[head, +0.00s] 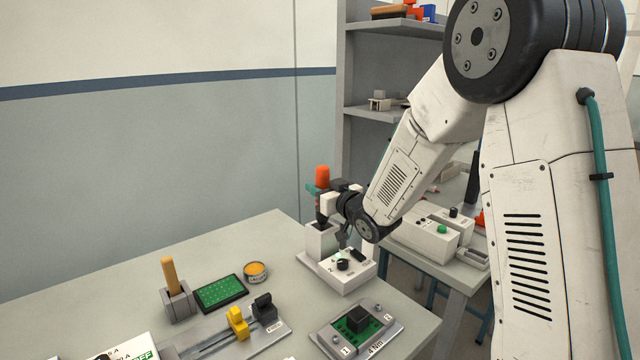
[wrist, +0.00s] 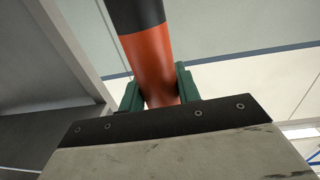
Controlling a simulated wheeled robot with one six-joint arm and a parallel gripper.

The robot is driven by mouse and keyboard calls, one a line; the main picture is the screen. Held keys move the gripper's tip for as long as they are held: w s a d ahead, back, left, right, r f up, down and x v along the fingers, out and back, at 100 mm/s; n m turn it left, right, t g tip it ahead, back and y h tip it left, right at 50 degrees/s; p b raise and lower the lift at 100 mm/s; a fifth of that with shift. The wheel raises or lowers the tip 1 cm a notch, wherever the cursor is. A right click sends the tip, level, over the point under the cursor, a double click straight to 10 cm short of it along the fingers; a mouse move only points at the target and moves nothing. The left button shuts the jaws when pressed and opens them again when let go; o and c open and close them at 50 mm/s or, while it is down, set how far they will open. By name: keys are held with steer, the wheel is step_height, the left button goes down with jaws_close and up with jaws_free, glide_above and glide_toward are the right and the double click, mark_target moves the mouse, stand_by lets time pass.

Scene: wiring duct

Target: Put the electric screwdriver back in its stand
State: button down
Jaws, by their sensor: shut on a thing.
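The electric screwdriver (head: 322,175) is upright, with an orange body and a dark lower part. My gripper (head: 318,188) has green fingers shut on its orange body. In the wrist view the gripper (wrist: 160,92) has one finger on each side of the orange screwdriver (wrist: 150,65), whose black part runs out of the top of the picture. The pale, block-like stand (head: 318,240) is directly below the screwdriver in the head view. The dark lower part meets the stand's top in the picture. I cannot tell whether the tip is inside or just above or in front of it.
A control box with a black knob (head: 343,265) adjoins the stand. A green board (head: 220,293), an orange-topped tin (head: 256,271), a wooden-handled tool in a block (head: 172,275), a yellow clamp rail (head: 237,323) and a fixture (head: 358,320) occupy the bench. Shelves (head: 375,110) stand behind.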

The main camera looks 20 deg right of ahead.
steer(key=shift+f, duration=2.45)
steer(key=c, duration=0.9)
jaws_free()
steer(key=shift+v, duration=3.95)
